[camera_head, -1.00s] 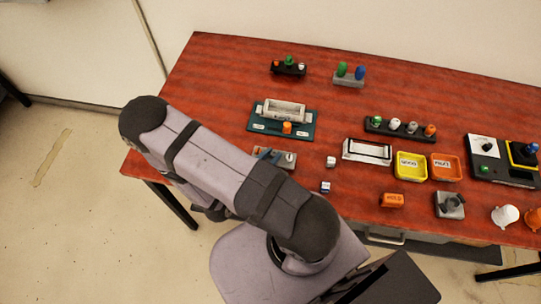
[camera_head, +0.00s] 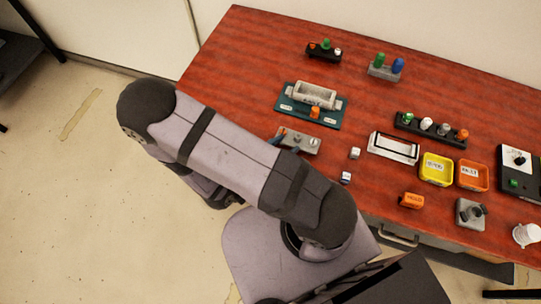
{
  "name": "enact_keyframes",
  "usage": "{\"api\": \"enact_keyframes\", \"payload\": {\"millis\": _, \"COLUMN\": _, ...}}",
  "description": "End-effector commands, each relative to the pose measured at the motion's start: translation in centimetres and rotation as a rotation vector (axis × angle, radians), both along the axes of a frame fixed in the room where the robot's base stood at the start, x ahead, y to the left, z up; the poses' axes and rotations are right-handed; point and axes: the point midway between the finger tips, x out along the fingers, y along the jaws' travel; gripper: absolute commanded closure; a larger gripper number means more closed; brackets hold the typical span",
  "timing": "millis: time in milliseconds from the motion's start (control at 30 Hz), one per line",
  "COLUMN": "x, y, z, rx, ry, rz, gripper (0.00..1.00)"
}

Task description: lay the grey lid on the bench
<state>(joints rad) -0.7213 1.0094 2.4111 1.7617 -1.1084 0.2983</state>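I cannot single out the grey lid with certainty. A light grey, trough-like piece (camera_head: 314,95) sits on a teal base (camera_head: 290,103) on the red bench (camera_head: 245,60), with an orange knob (camera_head: 315,112) at its front. My arm crosses the bench's front left corner.
Yellow (camera_head: 436,170) and orange (camera_head: 472,176) trays stand to the right, beside a white-framed panel (camera_head: 393,147). A dark rack of coloured knobs (camera_head: 430,130) is behind them. Small white blocks (camera_head: 355,153) stand near the front. The bench's back left is bare.

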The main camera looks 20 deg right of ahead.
Motion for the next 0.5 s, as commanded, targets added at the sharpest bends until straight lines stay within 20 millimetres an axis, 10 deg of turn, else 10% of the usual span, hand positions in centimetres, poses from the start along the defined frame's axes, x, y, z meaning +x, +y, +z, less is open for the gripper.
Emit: {"api": "enact_keyframes", "payload": {"millis": 500, "x": -2.2, "y": 5.1, "z": 2.3, "rx": 0.001, "ry": -0.001, "rz": 0.001, "gripper": 0.64}}
